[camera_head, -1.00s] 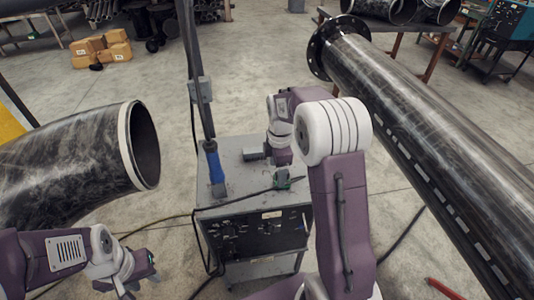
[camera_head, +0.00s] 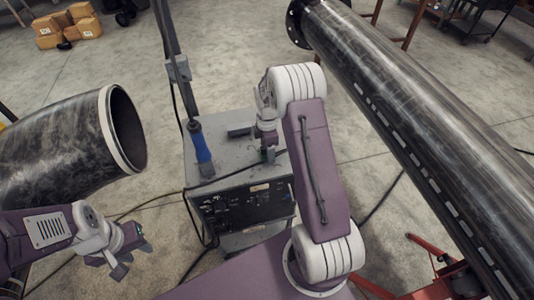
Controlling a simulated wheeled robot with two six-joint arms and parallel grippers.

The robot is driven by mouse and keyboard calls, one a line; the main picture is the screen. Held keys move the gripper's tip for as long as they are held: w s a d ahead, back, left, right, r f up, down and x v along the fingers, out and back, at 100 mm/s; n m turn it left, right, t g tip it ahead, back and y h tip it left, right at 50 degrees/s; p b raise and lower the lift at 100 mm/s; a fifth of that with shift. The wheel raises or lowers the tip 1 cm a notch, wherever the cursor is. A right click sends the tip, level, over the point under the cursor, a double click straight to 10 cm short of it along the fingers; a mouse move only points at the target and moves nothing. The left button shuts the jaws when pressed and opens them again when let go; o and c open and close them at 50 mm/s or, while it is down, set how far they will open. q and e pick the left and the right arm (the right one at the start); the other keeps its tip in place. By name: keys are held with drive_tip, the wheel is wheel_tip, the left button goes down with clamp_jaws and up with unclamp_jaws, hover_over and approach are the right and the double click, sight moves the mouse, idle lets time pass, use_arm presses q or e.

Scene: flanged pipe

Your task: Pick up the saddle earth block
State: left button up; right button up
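A small dark greenish piece (camera_head: 268,154) is on the top of the grey welding cart (camera_head: 215,172), beside a black cable. It may be the saddle earth block, but it is too small and too covered to be sure. My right gripper reaches down over this spot from behind the white and purple arm links. Its fingers are not clear, and I cannot tell whether they touch the piece. My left gripper (camera_head: 130,257) is at the lower left, open and empty, below the wide pipe end.
A dark flat block (camera_head: 240,130) and a pole with a blue sleeve (camera_head: 202,148) are on the cart. A curved pipe (camera_head: 60,150) is at left, a long flanged pipe (camera_head: 410,110) at right. Red stand parts (camera_head: 435,265) lie lower right. Yellow boxes (camera_head: 68,27) are far back.

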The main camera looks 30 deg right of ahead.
wheel_tip(320, 180, down, 2)
drive_tip(key=shift+w+f, duration=0.15)
drive_tip(key=shift+w+d+f, duration=0.1)
drive_tip(key=shift+f, duration=0.05)
drive_tip(key=c, duration=1.2)
drive_tip(key=shift+c, duration=1.2)
drive_tip(key=shift+r, duration=0.2)
